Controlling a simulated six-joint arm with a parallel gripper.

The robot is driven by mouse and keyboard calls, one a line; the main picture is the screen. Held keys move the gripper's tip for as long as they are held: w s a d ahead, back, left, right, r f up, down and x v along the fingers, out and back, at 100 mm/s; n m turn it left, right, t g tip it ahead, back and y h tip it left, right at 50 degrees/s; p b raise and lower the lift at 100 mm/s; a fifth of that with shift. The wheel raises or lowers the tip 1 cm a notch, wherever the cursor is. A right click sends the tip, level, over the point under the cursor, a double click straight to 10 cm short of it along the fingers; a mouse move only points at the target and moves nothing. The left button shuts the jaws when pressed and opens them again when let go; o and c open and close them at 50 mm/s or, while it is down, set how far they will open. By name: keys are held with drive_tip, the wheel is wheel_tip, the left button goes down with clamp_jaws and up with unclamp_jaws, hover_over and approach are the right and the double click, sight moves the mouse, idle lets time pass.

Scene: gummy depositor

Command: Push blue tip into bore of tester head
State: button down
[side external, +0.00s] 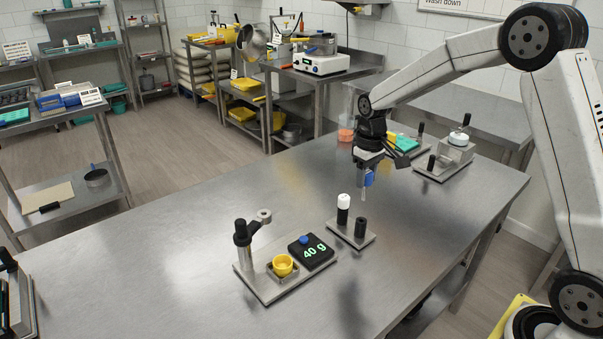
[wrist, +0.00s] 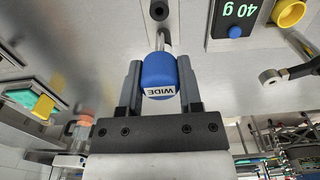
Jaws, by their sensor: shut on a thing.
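The blue tip (side external: 369,179) is held by my gripper (side external: 365,173), well above the table, with its thin metal nozzle hanging down. In the wrist view the blue tip (wrist: 159,73) reads "WIDE" and sits between both fingers of my gripper (wrist: 160,84), which is shut on it. The ring end also shows in the wrist view (wrist: 270,76). The tip is apart from it, to its right and farther back. The bore's inside is not clear.
The tester's base carries a yellow cup (side external: 283,265) and a black display (side external: 311,252) reading 40 g. A small rack (side external: 345,236) with a white-topped post and a black post stands between. Another stand (side external: 444,160) is at the back right.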

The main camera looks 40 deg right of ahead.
drive_tip(key=w+a+r+n, duration=0.2)
drive_tip(key=w+a, duration=0.4)
drive_tip(key=a, duration=0.4)
drive_tip(key=w+a+r+n, duration=0.3)
drive_tip(key=w+a, duration=0.4)
drive_tip(key=a, duration=0.3)
drive_tip(key=shift+a+r+n, duration=0.3)
drive_tip(key=shift+a+n, duration=0.1)
drive_tip(key=shift+n, duration=0.1)
drive_tip(key=shift+f, duration=0.1)
wheel_tip(320, 180, down, 6)
drive_tip(key=shift+f, duration=2.7)
idle(0.4)
drive_tip(key=shift+c, duration=1)
unclamp_jaws()
